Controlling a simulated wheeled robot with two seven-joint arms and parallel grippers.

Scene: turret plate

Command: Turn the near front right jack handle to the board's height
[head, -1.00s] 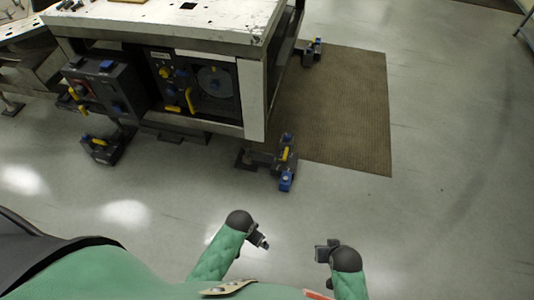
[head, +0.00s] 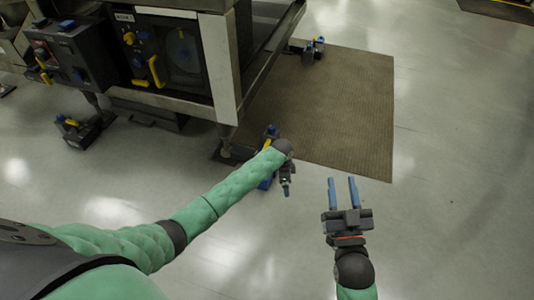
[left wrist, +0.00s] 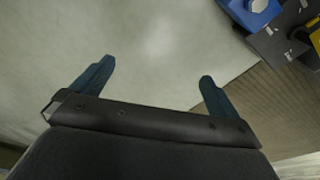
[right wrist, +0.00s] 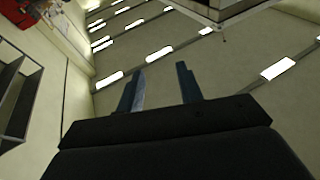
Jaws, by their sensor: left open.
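In the left wrist view the jack's blue part (left wrist: 258,12), dark body (left wrist: 275,45) and yellow part (left wrist: 315,38) show at the upper right corner. My left gripper (head: 286,190) is open and empty, apart from the handle in the left wrist view. My right gripper (head: 342,182) is open and empty, over bare floor to the right.
The machine with its dark front panel (head: 180,60) and pale corner post (head: 220,65) stands behind the jack. A brown ribbed mat (head: 340,110) lies to the right. Another jack (head: 78,130) is at the left, one more (head: 313,50) further back. The floor at the right is clear.

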